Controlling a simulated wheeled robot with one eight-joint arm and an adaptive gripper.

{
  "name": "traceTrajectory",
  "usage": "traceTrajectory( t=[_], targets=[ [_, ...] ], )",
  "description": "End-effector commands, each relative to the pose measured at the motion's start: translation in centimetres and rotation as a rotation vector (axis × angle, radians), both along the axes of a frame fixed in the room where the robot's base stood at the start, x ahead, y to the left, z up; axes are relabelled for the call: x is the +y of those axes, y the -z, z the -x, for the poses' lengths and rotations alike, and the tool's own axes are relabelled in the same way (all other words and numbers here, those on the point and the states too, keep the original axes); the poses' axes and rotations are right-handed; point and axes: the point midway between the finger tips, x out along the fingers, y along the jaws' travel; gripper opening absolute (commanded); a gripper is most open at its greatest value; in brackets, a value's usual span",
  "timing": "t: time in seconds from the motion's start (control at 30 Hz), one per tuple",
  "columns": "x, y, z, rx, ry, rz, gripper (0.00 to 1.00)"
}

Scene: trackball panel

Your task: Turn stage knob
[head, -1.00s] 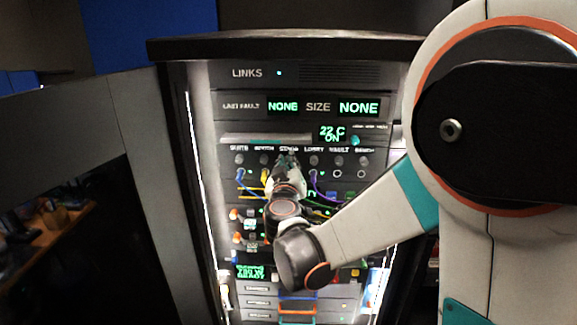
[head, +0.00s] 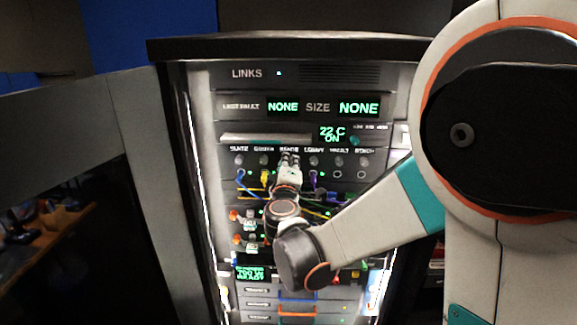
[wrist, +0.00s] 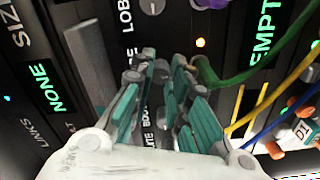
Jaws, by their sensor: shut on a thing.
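The stage knob (wrist: 149,52) sits third from the left in a row of small grey knobs on the rack panel, under the STAGE label. My gripper (head: 289,157) is at that spot in the head view and covers most of the knob. In the wrist view my gripper (wrist: 163,68) has its teal-padded fingers close together at the panel, shut on the knob. Little of the knob shows between the fingertips, so its pointer direction cannot be read.
The lobby knob (head: 314,160) and booth knob (head: 264,160) stand close on either side. Cables run just below, including a green cable (wrist: 235,75) near the fingers. A grey ledge (head: 265,138) sticks out above the row. A display (head: 332,133) reads 22 C ON.

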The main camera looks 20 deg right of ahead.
Motion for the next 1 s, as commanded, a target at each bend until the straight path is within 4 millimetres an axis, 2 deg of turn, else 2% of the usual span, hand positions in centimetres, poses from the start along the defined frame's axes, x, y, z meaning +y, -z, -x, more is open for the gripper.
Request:
traceTrajectory(
  t=[0.3, 0.7, 0.73, 0.8, 0.83, 1.0],
  targets=[
    [0.1, 0.03, 0.01, 0.022, -0.002, 0.067, 0.0],
    [0.12, 0.04, 0.01, 0.024, -0.003, 0.073, 0.0],
    [0.12, 0.04, 0.01, 0.024, -0.003, 0.073, 0.18],
    [0.11, 0.04, 0.02, 0.024, -0.002, 0.073, 0.34],
    [0.11, 0.04, 0.02, 0.024, -0.002, 0.073, 0.38],
    [0.06, 0.03, 0.01, 0.024, -0.001, 0.072, 0.38]
  ],
)
